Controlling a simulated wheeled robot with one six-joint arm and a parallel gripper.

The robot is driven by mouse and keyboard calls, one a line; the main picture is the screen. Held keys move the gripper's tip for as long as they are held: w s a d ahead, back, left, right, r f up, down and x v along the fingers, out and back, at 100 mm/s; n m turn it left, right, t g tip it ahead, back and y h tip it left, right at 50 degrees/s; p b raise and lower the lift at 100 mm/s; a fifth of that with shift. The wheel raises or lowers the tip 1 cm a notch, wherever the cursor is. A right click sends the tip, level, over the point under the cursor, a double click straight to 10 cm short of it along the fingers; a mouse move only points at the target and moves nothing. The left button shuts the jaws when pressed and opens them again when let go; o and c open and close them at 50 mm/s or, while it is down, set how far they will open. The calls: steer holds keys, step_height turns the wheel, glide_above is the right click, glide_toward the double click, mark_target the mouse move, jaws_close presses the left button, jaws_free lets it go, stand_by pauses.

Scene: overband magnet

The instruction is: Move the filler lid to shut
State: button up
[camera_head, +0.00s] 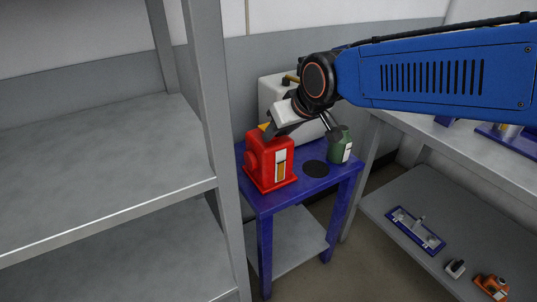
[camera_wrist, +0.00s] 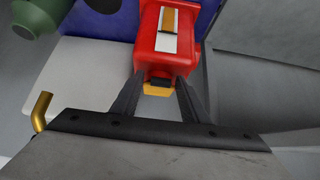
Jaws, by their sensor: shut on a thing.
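A red unit (camera_head: 268,160) with a sight window on its front stands on the blue table (camera_head: 262,200). A yellow filler lid (camera_head: 265,126) is at its top and tilts upward. My gripper (camera_wrist: 160,82) is at the top of the red unit, its two dark fingers around the yellow lid (camera_wrist: 158,91), shut on it. In the wrist view the red unit (camera_wrist: 168,52) lies just beyond the fingertips. The lid's hinge is not clear in either view.
A green container (camera_head: 340,146) and a dark round patch (camera_head: 315,169) are on the blue table to the right. A white tank (camera_head: 275,95) stands behind. A grey shelf post (camera_head: 213,110) is close on the left; a workbench (camera_head: 440,140) is on the right.

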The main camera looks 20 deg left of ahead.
steer(key=o, duration=1.5)
steer(key=shift+f, duration=0.3)
steer(key=shift+c, duration=0.2)
steer(key=shift+r, duration=0.1)
steer(key=shift+s+d+r, duration=0.2)
steer(key=shift+r, duration=0.3)
steer(key=v, duration=0.6)
